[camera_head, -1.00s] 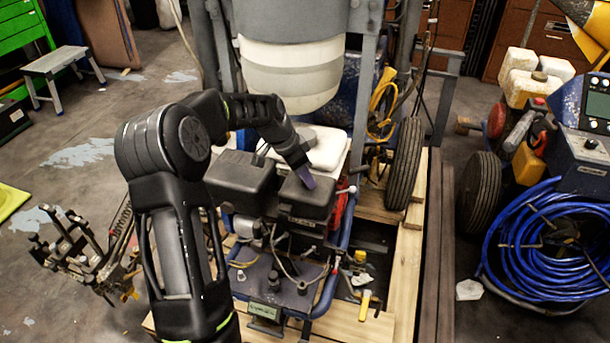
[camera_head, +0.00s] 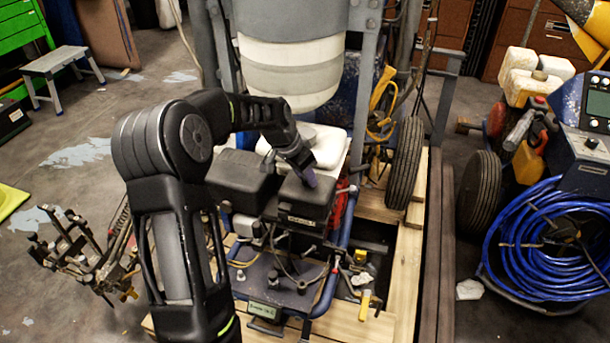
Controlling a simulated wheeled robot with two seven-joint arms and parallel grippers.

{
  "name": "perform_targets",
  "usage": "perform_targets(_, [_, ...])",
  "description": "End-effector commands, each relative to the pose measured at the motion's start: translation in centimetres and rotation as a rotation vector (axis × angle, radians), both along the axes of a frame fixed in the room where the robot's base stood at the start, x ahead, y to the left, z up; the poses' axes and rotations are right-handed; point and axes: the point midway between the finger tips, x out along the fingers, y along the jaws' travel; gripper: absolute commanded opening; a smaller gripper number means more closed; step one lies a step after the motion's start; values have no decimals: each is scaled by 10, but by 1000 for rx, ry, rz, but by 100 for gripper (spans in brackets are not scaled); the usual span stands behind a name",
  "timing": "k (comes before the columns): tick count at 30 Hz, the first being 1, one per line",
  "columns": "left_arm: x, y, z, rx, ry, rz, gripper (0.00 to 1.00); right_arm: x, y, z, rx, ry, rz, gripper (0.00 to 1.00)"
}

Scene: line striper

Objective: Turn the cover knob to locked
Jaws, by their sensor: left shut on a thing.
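My left arm comes in from the lower left and reaches over the engine of the line striper. My left gripper (camera_head: 309,178) points down at the black engine cover (camera_head: 304,202), with its purple-grey fingertip area at the top of the cover. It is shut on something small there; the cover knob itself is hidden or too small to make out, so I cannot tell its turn. A second black box-shaped part (camera_head: 238,178) sits just left of the cover. My right gripper is not in view.
A white tank (camera_head: 325,150) stands right behind the cover, and a large white hopper (camera_head: 290,65) hangs above. A black wheel (camera_head: 404,163) is to the right on a wooden pallet (camera_head: 402,270). A coiled blue hose (camera_head: 540,240) lies farther right.

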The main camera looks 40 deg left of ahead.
Motion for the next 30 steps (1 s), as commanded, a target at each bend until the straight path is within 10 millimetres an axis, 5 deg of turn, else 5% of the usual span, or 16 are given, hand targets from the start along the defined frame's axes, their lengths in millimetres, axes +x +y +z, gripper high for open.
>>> perform_targets(30, [4, -9, -1, 3, -2, 948, 0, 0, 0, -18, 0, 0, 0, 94])
